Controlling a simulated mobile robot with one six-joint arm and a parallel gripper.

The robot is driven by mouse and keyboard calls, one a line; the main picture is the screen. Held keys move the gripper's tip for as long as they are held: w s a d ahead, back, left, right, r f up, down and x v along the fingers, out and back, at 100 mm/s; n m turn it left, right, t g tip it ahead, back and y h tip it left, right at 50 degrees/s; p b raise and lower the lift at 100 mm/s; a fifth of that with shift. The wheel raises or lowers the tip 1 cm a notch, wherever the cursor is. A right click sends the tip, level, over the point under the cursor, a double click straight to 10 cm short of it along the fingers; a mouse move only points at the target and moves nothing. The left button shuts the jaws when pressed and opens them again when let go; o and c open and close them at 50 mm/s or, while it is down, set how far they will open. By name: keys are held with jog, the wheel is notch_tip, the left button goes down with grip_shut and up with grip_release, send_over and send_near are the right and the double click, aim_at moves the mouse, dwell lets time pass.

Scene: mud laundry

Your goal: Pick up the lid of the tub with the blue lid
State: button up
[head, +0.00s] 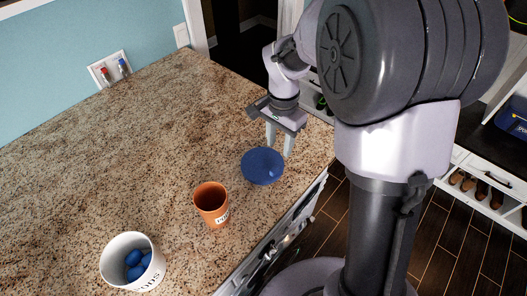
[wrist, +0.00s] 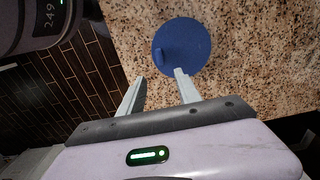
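The round blue lid (head: 262,166) is on the granite counter near its front edge. In the wrist view the lid (wrist: 190,45) shows from above, with a small raised blue grip (wrist: 158,57) near its left side. I cannot tell whether a tub is under it. My gripper (head: 279,146) points down beside the lid, on its far right side in the head view. Its two fingers are apart with nothing between them. In the wrist view the gripper (wrist: 160,77) has its fingertips close to the lid's lower left edge; contact cannot be told.
An orange cup (head: 211,203) with a label stands left of the lid. A white tub (head: 118,266) holding several blue pieces stands further left. The counter (head: 120,160) behind them is clear up to the wall. A shoe rack (head: 490,190) stands beyond the counter.

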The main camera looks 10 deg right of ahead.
aim_at(275, 168)
jog(key=f, duration=0.6)
jog(key=a+f, duration=0.1)
jog(key=f, duration=0.2)
jog(key=shift+s+b, duration=0.35)
jog(key=shift+w+f, duration=0.15)
jog(key=shift+f, duration=0.2)
grip_shut()
